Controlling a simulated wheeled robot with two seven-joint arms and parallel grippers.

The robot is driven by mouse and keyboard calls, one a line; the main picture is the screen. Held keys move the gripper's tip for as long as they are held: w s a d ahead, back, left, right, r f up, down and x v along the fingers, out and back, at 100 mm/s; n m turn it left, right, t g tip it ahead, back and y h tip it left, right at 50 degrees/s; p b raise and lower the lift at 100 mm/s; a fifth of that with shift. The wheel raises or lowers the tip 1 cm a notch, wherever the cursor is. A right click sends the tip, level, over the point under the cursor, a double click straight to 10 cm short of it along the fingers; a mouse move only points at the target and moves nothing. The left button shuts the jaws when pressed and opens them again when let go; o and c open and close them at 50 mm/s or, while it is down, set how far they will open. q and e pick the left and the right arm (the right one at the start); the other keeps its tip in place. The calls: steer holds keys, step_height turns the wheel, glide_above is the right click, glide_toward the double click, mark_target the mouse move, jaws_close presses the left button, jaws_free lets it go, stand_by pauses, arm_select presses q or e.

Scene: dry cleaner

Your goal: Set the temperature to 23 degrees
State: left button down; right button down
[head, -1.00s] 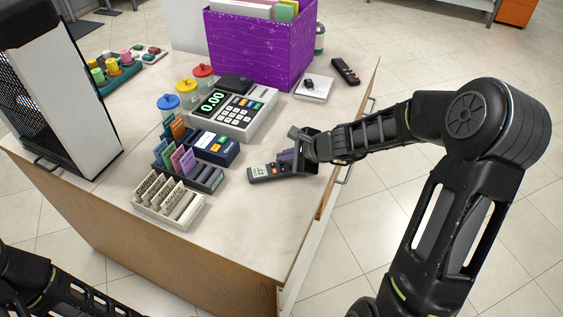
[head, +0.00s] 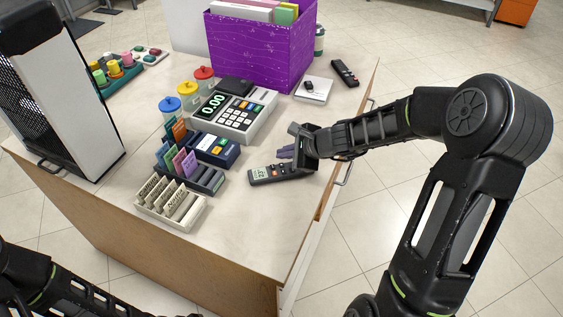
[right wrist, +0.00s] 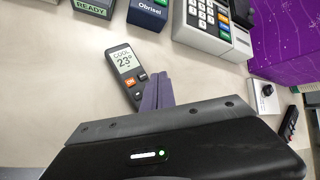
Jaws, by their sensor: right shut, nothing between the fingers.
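A dark grey remote control (head: 281,172) lies flat on the counter near its right edge. In the right wrist view the remote (right wrist: 124,66) has a lit screen reading "COOL 23°", with an orange button and dark buttons below it. My right gripper (head: 286,152) is shut and empty, its purple-grey fingers just beyond the remote in the head view. In the right wrist view the fingertips (right wrist: 160,88) are beside the remote's button end and hide part of it. Whether they touch it I cannot tell. Only part of my left arm shows at the lower left.
A purple box (head: 258,45) stands behind. Another dark remote (head: 345,72) lies at the back right. The counter's front part is bare.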

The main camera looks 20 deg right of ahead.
mark_target(284, 167)
step_height(284, 167, up, 4)
steer(key=p, duration=0.3)
stand_by(0.7)
